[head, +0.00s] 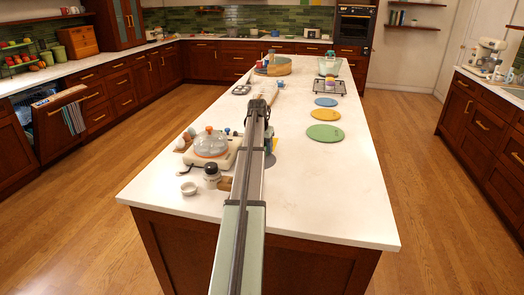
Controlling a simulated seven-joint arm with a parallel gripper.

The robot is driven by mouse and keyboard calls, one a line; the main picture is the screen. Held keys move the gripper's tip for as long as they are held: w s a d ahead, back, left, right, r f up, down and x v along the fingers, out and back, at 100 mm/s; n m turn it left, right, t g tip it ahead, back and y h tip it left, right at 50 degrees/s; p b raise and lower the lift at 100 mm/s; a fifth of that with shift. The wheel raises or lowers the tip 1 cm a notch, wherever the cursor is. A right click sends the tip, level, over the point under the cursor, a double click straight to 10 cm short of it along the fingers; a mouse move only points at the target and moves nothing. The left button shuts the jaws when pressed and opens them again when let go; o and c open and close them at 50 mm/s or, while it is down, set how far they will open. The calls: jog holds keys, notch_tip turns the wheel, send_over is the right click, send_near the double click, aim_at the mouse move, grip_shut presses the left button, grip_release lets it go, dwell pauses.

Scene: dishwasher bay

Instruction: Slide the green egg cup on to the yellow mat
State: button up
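The yellow mat (325,115) is a flat round disc on the white island top, right of my arm, with its visible surface bare. It lies between a smaller blue disc (326,102) and a larger green disc (325,133). I cannot make out the green egg cup in the head view; my arm covers part of the counter. My gripper (269,144) appears to be low beside the arm, left of the discs, mostly hidden behind my own links. Its fingers cannot be told apart, nor whether they hold anything.
Left of my arm stand a domed appliance (211,146), a dark jar (212,176) and a small white cup (188,188). At the far end are a wooden tub (275,66), a pale green bowl (328,66) and a dark rack (328,87). The island's right front (340,190) is clear.

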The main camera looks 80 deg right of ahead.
jog(key=shift+d, duration=2.85)
jog(key=o, duration=1.1)
jog(key=shift+o, duration=0.2)
jog(key=v, duration=1.3)
jog(key=shift+r, duration=0.4)
jog(key=shift+w, duration=0.1)
